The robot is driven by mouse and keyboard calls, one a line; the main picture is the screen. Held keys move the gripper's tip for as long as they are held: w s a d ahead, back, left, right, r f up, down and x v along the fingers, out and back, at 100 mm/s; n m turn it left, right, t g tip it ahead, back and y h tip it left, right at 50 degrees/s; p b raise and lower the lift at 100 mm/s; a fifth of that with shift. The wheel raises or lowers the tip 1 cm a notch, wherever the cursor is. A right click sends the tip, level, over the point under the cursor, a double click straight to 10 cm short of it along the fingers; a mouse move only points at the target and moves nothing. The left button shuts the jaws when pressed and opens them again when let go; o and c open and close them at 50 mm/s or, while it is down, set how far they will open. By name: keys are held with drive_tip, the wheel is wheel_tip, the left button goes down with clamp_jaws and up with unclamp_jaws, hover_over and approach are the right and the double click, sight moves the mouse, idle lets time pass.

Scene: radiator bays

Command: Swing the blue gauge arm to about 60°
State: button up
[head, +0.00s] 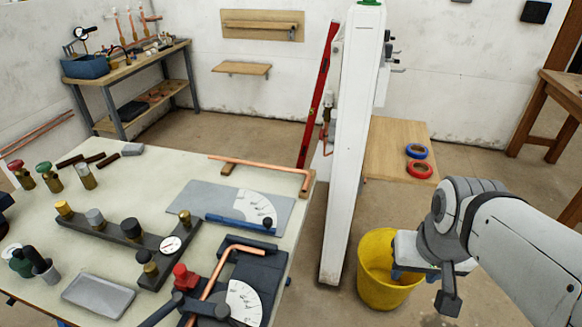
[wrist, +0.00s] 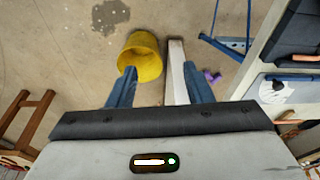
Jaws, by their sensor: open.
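The blue gauge arm (head: 228,220) lies along the near side of a flat grey plate (head: 192,195) on the workbench. A black knob (head: 267,222) stands at its right end, beside a white fan-shaped scale (head: 250,204); the scale marks are too small to read. The plate's white scale (wrist: 270,90) and the blue arm (wrist: 292,77) also show at the right edge of the wrist view. My gripper (head: 413,276) hangs over the floor right of the bench, well apart from the gauge. In the wrist view its blue fingers (wrist: 160,88) are spread, with nothing held.
A white upright post (head: 345,150) stands between the bench and my gripper. A yellow bucket (head: 378,270) is on the floor below my gripper. A pipe bender (head: 245,275) with copper pipe and a dark valve rail (head: 110,240) lie near the gauge plate.

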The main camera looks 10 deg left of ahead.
drive_tip(key=w+a+r+n, duration=0.2)
drive_tip(key=w+a, duration=0.3)
drive_tip(key=w, duration=0.2)
drive_tip(key=n+g+p, duration=0.3)
drive_tip(key=n, duration=0.3)
hover_over(268, 220)
wheel_tip(268, 220, down, 6)
drive_tip(key=shift+f, duration=0.25)
drive_tip(key=shift+a+f, duration=0.1)
drive_tip(key=shift+f, duration=0.2)
wheel_tip(268, 220, down, 7)
drive_tip(key=shift+f+p, duration=0.1)
drive_tip(key=shift+p, duration=0.4)
clamp_jaws()
